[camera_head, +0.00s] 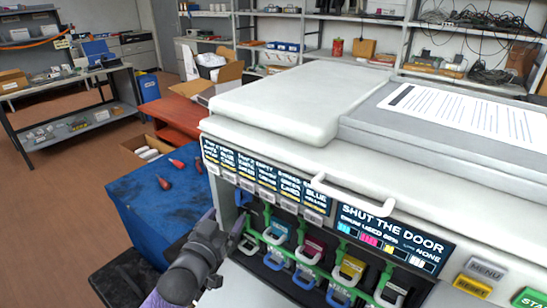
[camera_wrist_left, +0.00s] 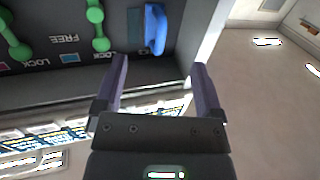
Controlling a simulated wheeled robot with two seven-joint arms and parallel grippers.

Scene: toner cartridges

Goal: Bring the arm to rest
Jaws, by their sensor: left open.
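My left gripper (camera_head: 236,228) is at the left end of the printer's open front bay, beside the leftmost slot. In the left wrist view my left gripper (camera_wrist_left: 158,78) has its two fingers spread with nothing between them. A blue lever (camera_wrist_left: 155,28) lies just beyond the fingers, apart from them. Green levers (camera_wrist_left: 97,25) stand beside it, near upside-down FREE and LOCK labels. In the head view the bay holds cyan (camera_head: 278,232), magenta (camera_head: 312,247) and yellow (camera_head: 352,267) cartridges. The printer's screen (camera_head: 385,243) reads SHUT THE DOOR. My right gripper is not in view.
The printer's white body (camera_head: 290,98) and front handle (camera_head: 350,200) overhang the bay close to my left arm. A blue table (camera_head: 145,205) with red items stands to the left. Beyond are cardboard boxes (camera_head: 222,82) and shelves; brown floor lies open at far left.

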